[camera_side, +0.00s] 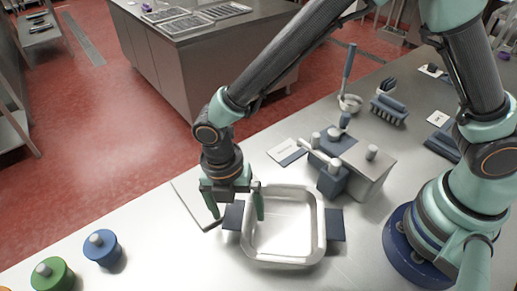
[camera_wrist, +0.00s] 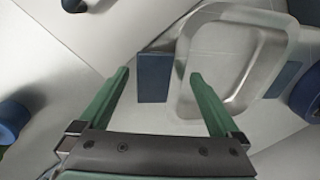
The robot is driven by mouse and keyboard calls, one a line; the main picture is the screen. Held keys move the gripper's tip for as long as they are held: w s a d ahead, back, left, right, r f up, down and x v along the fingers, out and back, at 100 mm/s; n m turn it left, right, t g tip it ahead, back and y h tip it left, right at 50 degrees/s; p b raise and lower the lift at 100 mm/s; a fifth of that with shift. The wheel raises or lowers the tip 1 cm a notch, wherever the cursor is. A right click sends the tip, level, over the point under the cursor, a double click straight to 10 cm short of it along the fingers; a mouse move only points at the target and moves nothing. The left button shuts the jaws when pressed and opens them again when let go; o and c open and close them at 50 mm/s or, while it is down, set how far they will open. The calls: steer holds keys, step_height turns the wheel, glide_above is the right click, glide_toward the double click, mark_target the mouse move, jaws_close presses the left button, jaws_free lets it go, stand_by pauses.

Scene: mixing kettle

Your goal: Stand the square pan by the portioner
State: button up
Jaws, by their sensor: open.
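The square pan (camera_side: 283,228) is a shallow, empty steel tray on the steel counter, with dark blue handles on its left and right sides. My gripper (camera_side: 238,216) points down over the left handle (camera_side: 233,214), with its fingers apart and nothing held. In the wrist view the pan (camera_wrist: 240,62) lies at upper right, and the near handle (camera_wrist: 153,78) shows between the open fingers of my gripper (camera_wrist: 158,74). Whether a finger touches the pan is unclear. A steel box with a blue block and knobs (camera_side: 368,176), possibly the portioner, stands behind the pan to the right.
Blue (camera_side: 102,249) and green (camera_side: 52,275) knobbed lids or weights stand at the front left. The counter between the pan and the blue lid is mostly clear.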

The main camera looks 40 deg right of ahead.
step_height(320, 180, up, 12)
steer(key=w+d+r+m+t+y, duration=0.1)
steer(key=w+d+r+m, duration=0.2)
steer(key=d+r+m, duration=0.15)
steer(key=s+d+r+m+t, duration=0.2)
steer(key=d+m, duration=0.9)
steer(key=s+d+r+m+t, duration=0.1)
steer(key=d+r+m+t, duration=0.2)
steer(key=d+m, duration=0.7)
steer(key=shift+s+d+r+m, duration=0.2)
steer(key=shift+s+d+m, duration=0.15)
steer(key=shift+m, duration=0.4)
